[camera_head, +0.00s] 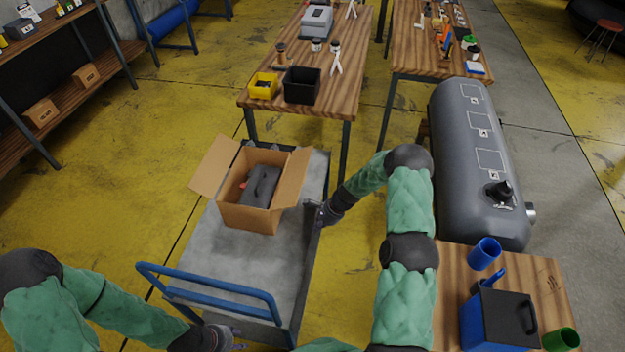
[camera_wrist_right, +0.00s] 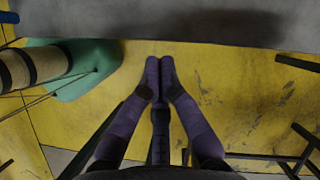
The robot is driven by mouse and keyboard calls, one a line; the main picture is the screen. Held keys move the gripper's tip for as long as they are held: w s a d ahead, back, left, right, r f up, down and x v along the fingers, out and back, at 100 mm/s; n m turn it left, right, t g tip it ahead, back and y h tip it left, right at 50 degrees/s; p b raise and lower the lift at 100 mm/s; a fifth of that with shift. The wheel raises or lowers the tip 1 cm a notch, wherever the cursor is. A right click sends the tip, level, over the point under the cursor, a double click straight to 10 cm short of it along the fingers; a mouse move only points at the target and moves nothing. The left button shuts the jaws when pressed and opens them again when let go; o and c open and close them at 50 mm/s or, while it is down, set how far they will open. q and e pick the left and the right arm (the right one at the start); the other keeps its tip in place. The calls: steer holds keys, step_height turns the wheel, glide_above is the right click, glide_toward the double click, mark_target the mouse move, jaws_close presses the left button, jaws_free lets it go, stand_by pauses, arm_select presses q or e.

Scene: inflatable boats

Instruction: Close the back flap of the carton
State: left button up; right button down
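The brown carton (camera_head: 248,218) stands open on a grey platform cart. Its left flap (camera_head: 214,166) leans outward to the left and its right flap (camera_head: 294,177) stands up on the right. The back flap cannot be made out clearly at the far edge. A dark grey case (camera_head: 261,186) with a handle lies inside, with something small and red beside it. My right gripper (camera_head: 319,214) is right of the carton, apart from it, by the cart's right edge. In the wrist view its fingertips (camera_wrist_right: 160,63) meet, with nothing between them. My left gripper (camera_head: 238,345) is low, near the cart's handle.
The blue handle (camera_head: 210,289) of the cart (camera_head: 207,250) rises in front of the carton. A wooden table (camera_head: 331,101) with bins stands behind. A grey tank (camera_head: 468,150) and a small table (camera_head: 545,290) with a blue box are right. Yellow floor is open left.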

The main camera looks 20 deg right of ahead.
mark_target(296, 178)
steer(key=w+d+r+m+t+y, duration=0.25)
steer(key=w+d+r+m, duration=0.45)
steer(key=w+d+r, duration=0.45)
steer(key=w+a+f+b, duration=0.1)
steer(key=w+a+f, duration=0.3)
steer(key=a, duration=0.1)
steer(key=shift+w+a+f+h, duration=0.2)
steer(key=shift+a+f+h, duration=0.15)
steer(key=shift+a+h, duration=0.1)
steer(key=shift+t, duration=0.25)
steer(key=shift+r+h+p, duration=0.3)
steer(key=shift+r+p, duration=0.05)
steer(key=shift+r, duration=0.1)
